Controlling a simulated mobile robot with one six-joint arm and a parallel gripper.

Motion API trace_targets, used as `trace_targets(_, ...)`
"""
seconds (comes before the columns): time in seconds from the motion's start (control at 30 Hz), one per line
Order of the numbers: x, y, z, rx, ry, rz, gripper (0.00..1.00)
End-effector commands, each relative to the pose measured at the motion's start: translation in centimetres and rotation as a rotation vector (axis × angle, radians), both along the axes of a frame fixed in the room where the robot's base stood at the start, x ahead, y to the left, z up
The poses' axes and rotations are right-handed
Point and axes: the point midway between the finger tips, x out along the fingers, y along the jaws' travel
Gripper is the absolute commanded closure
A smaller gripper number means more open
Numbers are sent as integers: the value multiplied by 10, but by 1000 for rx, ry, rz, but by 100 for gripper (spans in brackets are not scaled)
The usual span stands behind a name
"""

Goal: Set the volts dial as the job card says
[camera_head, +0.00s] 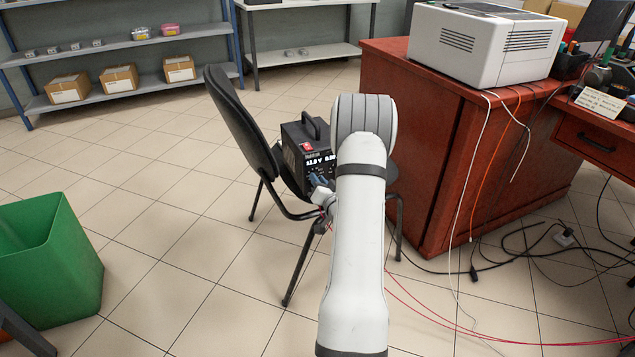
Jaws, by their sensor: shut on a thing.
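A black power supply (297,140) with a top handle sits on the seat of a black chair (238,125). Its front shows a red switch and a lit display with white digits, which look like about 12 volts but are too small to read surely. My arm covers its right part. My gripper (320,186) is at the lower front of the power supply, by the dials. It is shut at a dial there; which dial cannot be told, as the fingers and arm hide it. A paper card (600,102) with handwriting lies on the red desk at the right; its words are too small to read.
A red desk (420,150) with a white printer-like box (487,42) stands to the right. Cables hang from it and trail over the floor, with red wires near my arm. A green bin (50,262) stands at left. Shelves (125,75) line the back. The tiled floor between is clear.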

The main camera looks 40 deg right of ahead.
Motion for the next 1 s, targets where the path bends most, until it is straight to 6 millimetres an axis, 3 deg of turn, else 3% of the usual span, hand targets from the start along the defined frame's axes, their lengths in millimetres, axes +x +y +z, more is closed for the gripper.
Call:
trace_targets(0.6,1,-2,2,43,-15,-2,100)
trace_targets(0.63,1,-2,2,43,-15,-2,78)
trace_targets(0.87,0,-1,1,43,-13,-1,60)
trace_targets(1.0,0,-1,1,44,-12,-1,59)
